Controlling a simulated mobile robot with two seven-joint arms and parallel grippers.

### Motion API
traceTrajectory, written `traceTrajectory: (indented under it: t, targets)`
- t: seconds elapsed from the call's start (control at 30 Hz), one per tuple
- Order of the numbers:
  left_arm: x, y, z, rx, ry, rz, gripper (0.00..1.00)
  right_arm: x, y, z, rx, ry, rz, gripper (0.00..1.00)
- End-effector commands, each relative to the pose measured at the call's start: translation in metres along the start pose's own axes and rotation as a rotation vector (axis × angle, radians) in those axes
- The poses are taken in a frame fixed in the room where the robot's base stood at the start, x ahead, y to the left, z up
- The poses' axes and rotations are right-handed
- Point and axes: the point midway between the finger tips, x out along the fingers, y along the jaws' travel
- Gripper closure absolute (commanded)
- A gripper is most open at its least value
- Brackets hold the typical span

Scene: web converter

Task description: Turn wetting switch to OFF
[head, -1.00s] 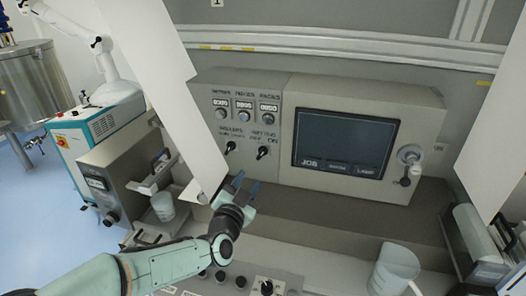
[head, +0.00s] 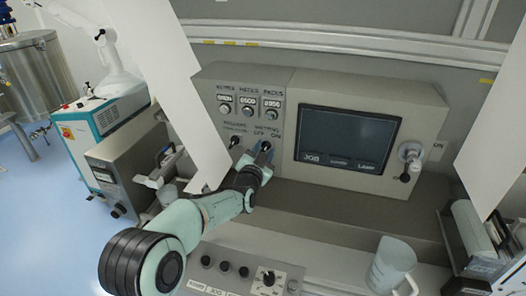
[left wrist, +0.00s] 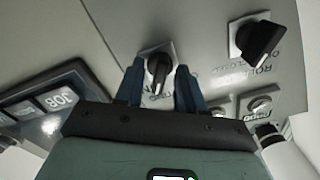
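The wetting switch (head: 266,146) is a black knob on the grey control panel, under a label with OFF to the left and ON to the right. My left gripper (head: 257,158) is right in front of it and partly covers it in the head view. In the left wrist view the blue fingers (left wrist: 158,88) are open, one on each side of the black wetting knob (left wrist: 158,72). I cannot tell whether they touch it. Which mark the knob points to is unclear. My right gripper is not in view.
The rollers switch (head: 235,142), a similar black knob, sits just left; it also shows in the left wrist view (left wrist: 260,40). A dark screen (head: 346,138) is to the right. Counters are above. A clear jug (head: 392,265) stands at the lower right. White panels hang at both sides.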

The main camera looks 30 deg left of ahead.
Motion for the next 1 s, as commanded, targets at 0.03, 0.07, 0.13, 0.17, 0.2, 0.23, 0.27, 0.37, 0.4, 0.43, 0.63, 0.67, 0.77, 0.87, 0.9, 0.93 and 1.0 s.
traceTrajectory:
  t: [0.03,0.07,0.13,0.17,0.2,0.23,0.27,0.37,0.4,0.43,0.63,0.67,0.77,0.87,0.9,0.93,1.0]
  targets:
    - [0.000,0.000,0.000,0.000,0.000,0.000,0.62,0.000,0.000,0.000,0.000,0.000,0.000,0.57]
    - [0.000,0.000,0.000,0.000,0.000,0.000,0.62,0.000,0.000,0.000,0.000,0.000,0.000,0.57]
    - [0.000,0.000,0.000,0.000,0.000,0.000,0.75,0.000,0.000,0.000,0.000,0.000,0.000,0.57]
    - [0.000,0.000,0.000,0.000,0.000,0.000,0.84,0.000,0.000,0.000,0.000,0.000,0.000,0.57]
    - [0.000,0.000,0.000,0.000,0.000,0.000,0.97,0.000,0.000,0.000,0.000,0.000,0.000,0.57]
    - [0.000,0.000,0.000,0.000,0.000,0.000,1.00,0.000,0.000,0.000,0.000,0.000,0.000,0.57]
    - [0.000,0.000,0.000,0.000,0.000,0.000,1.00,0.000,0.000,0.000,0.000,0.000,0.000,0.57]
    - [0.000,0.000,0.000,0.000,0.000,0.000,1.00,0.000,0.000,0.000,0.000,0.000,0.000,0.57]
    - [0.000,0.000,0.000,-0.001,0.000,0.000,1.00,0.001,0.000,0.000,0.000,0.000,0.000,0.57]
    - [-0.001,0.000,0.000,-0.002,0.000,0.000,1.00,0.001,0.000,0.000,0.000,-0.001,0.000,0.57]
    - [-0.001,0.001,0.002,-0.042,-0.001,0.000,1.00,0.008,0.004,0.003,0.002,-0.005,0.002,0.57]
    - [-0.001,0.001,0.002,-0.054,-0.001,0.000,1.00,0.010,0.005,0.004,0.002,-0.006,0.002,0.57]
    - [-0.001,0.001,0.003,-0.106,0.000,-0.001,1.00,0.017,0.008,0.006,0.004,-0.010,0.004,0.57]
    - [-0.001,0.001,0.004,-0.176,0.000,-0.002,1.00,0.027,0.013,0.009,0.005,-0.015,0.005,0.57]
    - [-0.001,0.001,0.004,-0.209,0.000,-0.001,1.00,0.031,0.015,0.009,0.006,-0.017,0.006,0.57]
    - [-0.001,0.001,0.004,-0.234,0.000,-0.001,1.00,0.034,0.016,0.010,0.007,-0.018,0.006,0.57]
    - [-0.001,0.001,0.004,-0.299,0.001,-0.002,1.00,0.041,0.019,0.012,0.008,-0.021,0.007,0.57]
